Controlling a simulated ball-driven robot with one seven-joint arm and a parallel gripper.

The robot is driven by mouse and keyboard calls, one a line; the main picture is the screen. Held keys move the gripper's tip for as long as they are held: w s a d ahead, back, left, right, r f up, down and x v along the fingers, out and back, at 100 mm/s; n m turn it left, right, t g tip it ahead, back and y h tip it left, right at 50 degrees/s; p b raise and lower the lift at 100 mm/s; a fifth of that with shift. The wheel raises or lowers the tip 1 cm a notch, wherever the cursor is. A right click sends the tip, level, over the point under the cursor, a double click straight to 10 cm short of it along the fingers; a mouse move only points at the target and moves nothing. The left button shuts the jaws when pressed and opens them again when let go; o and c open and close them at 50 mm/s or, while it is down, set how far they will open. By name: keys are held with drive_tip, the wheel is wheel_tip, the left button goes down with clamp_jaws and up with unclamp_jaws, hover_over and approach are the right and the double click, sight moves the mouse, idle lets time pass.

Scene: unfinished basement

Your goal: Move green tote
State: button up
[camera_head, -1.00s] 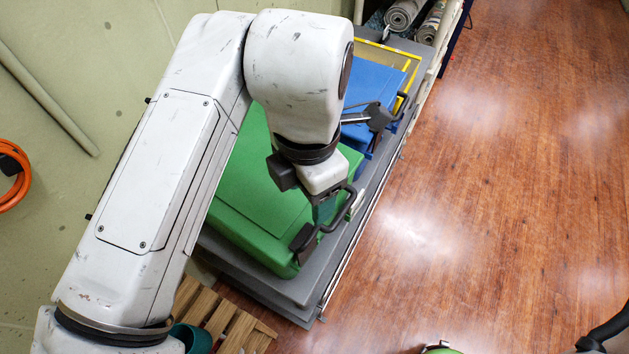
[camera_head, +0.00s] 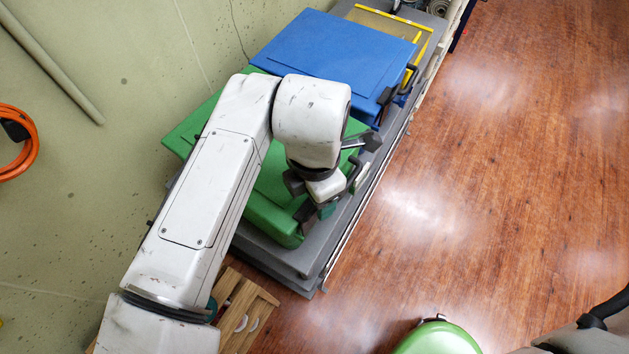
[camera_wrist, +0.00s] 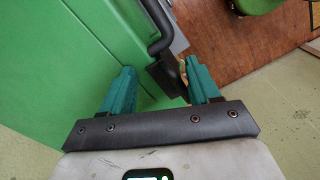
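The green tote (camera_head: 268,205) sits closed on a grey shelf top (camera_head: 270,262), partly hidden under my arm. A dark bar handle (camera_head: 352,175) is on its right side; the handle also shows in the wrist view (camera_wrist: 157,22). My gripper (camera_head: 318,210) is at the near end of this handle, pointing down. In the wrist view, my gripper's two teal fingers (camera_wrist: 160,68) stand apart, with the handle's dark end bracket (camera_wrist: 166,78) showing between or just beyond them. I cannot tell whether they touch it.
A blue tote (camera_head: 335,55) stands behind the green one, and a yellow-edged bin (camera_head: 425,45) behind that. A wooden crate (camera_head: 245,312) is on the floor at the near end. A green rounded object (camera_head: 437,338) is at the bottom. Wooden floor to the right is largely clear.

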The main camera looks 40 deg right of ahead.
drive_tip(key=shift+f, duration=0.1)
drive_tip(key=shift+c, duration=0.2)
clamp_jaws()
idle(0.4)
idle(0.3)
